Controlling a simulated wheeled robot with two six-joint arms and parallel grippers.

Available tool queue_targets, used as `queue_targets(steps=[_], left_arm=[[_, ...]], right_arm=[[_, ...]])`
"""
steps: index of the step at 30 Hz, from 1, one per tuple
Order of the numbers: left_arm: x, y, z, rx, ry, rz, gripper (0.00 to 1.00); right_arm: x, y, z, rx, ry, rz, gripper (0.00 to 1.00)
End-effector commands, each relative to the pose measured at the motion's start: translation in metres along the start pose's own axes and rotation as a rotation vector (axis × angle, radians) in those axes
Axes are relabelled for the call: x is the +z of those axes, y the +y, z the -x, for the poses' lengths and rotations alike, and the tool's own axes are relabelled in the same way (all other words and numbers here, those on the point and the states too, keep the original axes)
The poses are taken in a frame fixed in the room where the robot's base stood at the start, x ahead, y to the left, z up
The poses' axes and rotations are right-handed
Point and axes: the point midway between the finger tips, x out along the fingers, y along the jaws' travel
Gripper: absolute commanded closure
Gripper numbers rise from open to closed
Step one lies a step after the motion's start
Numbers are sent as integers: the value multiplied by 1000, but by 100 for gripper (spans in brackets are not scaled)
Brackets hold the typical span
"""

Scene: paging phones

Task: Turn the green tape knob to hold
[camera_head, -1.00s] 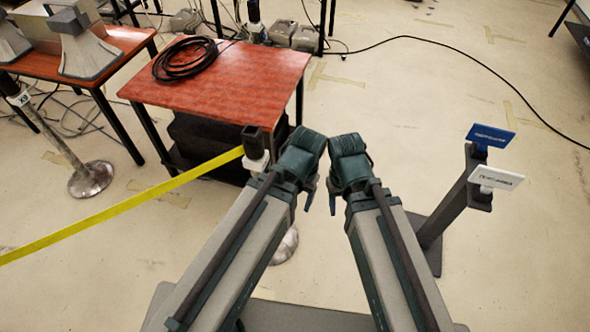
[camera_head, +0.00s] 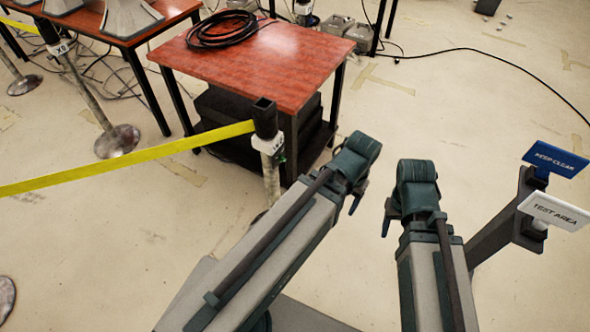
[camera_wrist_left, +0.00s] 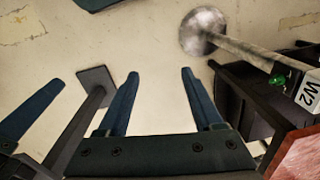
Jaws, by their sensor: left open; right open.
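The green knob (camera_head: 281,156) shows as a small green spot on the white collar of a metal post (camera_head: 270,180) with a black head. Yellow tape (camera_head: 130,162) runs left from that head. The left wrist view shows the knob (camera_wrist_left: 277,81) at the right, beside a W2 label. My left gripper (camera_head: 357,200) is to the right of the post and apart from it; its two fingers (camera_wrist_left: 160,78) are spread and empty. My right gripper (camera_head: 388,218) is further right, away from the knob. The knob's marked settings are too small to read.
A red-topped table (camera_head: 245,60) with a coiled black cable (camera_head: 222,29) stands behind the post. Another post (camera_head: 85,90) stands at the left. A stand with a blue sign (camera_head: 556,158) and a white sign (camera_head: 553,210) is at the right. The floor at lower left is mostly clear.

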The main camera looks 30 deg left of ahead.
Motion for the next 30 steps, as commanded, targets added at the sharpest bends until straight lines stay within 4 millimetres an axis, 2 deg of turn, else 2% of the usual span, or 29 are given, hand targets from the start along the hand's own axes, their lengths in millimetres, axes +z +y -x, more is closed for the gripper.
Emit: queue_targets(steps=[1,18,23,27,30], left_arm=[[-2,-2,-36,2,3,13,32],[-18,-43,-222,-36,27,151,32],[-23,-64,-272,-109,21,208,32],[-30,-90,-307,-240,10,274,32],[-39,-117,-318,-417,9,345,32]], right_arm=[[-2,-3,-35,0,0,1,44],[-13,-21,-219,2,2,6,44],[-16,-26,-269,2,3,8,44],[-18,-29,-309,2,3,9,44],[-20,-32,-332,3,3,10,44]])
